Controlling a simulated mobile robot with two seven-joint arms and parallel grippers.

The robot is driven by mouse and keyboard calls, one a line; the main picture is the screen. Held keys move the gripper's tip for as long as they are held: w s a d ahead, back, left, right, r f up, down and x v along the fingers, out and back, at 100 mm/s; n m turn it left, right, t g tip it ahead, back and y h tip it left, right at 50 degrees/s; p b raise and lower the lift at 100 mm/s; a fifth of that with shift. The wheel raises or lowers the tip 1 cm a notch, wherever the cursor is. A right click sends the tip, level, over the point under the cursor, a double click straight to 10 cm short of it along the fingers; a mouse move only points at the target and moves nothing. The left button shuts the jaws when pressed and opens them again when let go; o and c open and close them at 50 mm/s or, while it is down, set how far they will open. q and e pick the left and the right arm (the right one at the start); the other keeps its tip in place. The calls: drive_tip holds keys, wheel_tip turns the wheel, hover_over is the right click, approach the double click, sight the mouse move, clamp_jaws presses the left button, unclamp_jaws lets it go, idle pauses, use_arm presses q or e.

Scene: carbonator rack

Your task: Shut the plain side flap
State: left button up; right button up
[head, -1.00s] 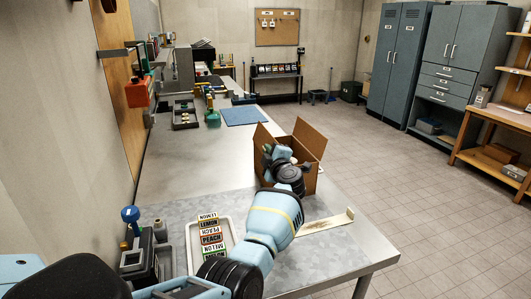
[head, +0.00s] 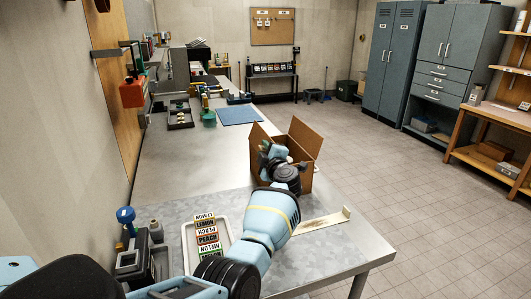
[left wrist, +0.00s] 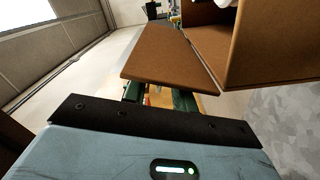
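An open cardboard box (head: 299,166) stands on the bench in the head view. Its left flap (head: 259,132) and right flap (head: 306,136) stand up and outward. My left gripper (head: 265,148) is at the box's left side, by the left flap. In the left wrist view a plain brown flap (left wrist: 170,58) slopes out from the box wall (left wrist: 275,50), just beyond the gripper. The green fingers of my left gripper (left wrist: 158,98) show apart, with their tips partly hidden behind the flap. I cannot tell whether they touch it. My right gripper is not in view.
A tray of flavour labels (head: 188,246) lies left of my left arm. A pale strip with a raised end (head: 322,222) lies near the bench's right edge. A blue mat (head: 240,115) and a dark tray (head: 180,118) are farther back. Bare bench lies left of the box.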

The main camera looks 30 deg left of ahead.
use_arm(q)
drive_tip(key=shift+s+d+f, duration=0.1)
drive_tip(key=shift+s+d, duration=0.1)
drive_tip(key=shift+d, duration=0.15)
drive_tip(key=v, duration=0.7)
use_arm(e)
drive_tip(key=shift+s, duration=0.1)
use_arm(q)
drive_tip(key=shift+a, duration=0.1)
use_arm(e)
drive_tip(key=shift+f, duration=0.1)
use_arm(q)
drive_tip(key=m+b, duration=0.1)
drive_tip(key=m, duration=1.1)
drive_tip(key=m+b, duration=0.2)
drive_tip(key=m, duration=1)
drive_tip(key=w+a+m+b, duration=0.1)
drive_tip(key=m+b, duration=0.1)
drive_tip(key=m, duration=1)
drive_tip(key=shift+a, duration=0.1)
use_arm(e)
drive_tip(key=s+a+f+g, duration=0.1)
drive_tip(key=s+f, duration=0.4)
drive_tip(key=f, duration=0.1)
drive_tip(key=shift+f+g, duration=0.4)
